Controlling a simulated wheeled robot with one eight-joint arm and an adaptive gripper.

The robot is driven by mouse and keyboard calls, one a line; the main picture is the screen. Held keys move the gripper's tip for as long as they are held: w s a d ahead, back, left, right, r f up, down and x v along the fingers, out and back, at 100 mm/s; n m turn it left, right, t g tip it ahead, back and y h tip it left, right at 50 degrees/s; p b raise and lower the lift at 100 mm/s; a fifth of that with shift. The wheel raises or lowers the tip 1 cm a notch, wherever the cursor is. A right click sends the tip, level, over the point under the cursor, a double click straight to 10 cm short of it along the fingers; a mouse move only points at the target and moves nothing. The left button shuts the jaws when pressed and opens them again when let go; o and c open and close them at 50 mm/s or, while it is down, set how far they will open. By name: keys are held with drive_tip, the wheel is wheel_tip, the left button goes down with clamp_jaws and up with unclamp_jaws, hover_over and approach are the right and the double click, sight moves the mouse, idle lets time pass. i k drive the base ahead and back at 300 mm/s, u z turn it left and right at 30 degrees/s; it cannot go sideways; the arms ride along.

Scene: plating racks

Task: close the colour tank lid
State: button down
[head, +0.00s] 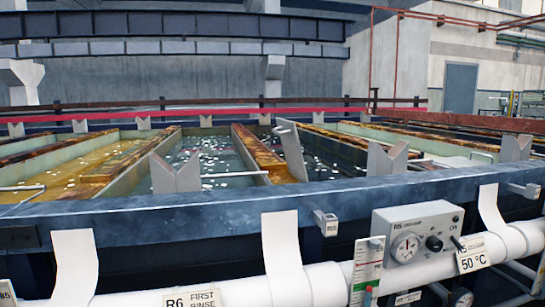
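A pale grey-green panel (291,151), which looks like a raised tank lid, stands steeply tilted near the middle of the head view. Dark liquid (325,158) with light flecks shows in the tank to its right. A grey control box (417,236) marked R5 has a gauge and a dark knob. My gripper is not in view.
A blue-grey rail (200,208) crosses the front of the tanks. Grey V-shaped supports (176,175) stand along it. A tank of amber liquid (75,172) lies at the left. White pipes (323,285) and an R6 first rinse label (193,300) are nearest.

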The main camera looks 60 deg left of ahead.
sight(288, 132)
drive_tip(key=k, duration=1.35)
drive_tip(key=u, duration=1.8)
drive_tip(key=i, duration=1)
